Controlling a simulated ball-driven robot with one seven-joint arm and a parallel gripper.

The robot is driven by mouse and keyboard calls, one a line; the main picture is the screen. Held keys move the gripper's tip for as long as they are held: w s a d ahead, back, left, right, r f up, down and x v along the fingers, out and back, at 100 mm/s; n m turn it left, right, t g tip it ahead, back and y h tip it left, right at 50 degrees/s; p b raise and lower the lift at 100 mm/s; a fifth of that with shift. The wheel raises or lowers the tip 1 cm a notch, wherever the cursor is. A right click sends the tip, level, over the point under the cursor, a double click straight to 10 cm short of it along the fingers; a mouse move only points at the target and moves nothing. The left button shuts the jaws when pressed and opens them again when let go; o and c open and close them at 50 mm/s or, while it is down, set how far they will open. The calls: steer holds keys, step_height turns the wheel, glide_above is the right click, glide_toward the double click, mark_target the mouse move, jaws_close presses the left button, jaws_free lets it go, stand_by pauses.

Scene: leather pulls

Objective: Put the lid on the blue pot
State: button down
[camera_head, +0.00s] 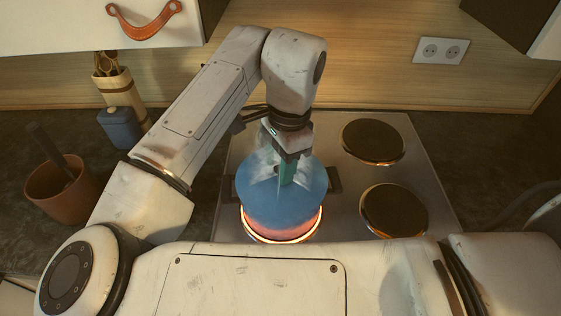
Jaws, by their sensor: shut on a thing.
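The blue pot (277,224) stands on the glowing front left burner, its lower side lit reddish. A round blue lid (308,188) covers its top from this view. I cannot tell whether the lid rests fully on the rim or is slightly above it. My gripper (286,181) points down over the lid's middle, its greenish fingers shut on the lid. The grip point is hidden by the fingers. Pale steam shows around the fingers. A dark side handle (335,179) shows at the right.
The steel hob (330,135) has two dark unlit burners at the right (373,142) and (393,210). A terracotta pot (63,190), a small blue container (121,128) and a utensil holder (115,88) stand at left. A cupboard with a leather pull (145,30) hangs above.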

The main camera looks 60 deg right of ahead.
steer(key=c, duration=0.7)
jaws_free()
steer(key=shift+o, duration=0.2)
steer(key=shift+r, duration=0.1)
step_height(320, 180, up, 7)
steer(key=p, duration=0.6)
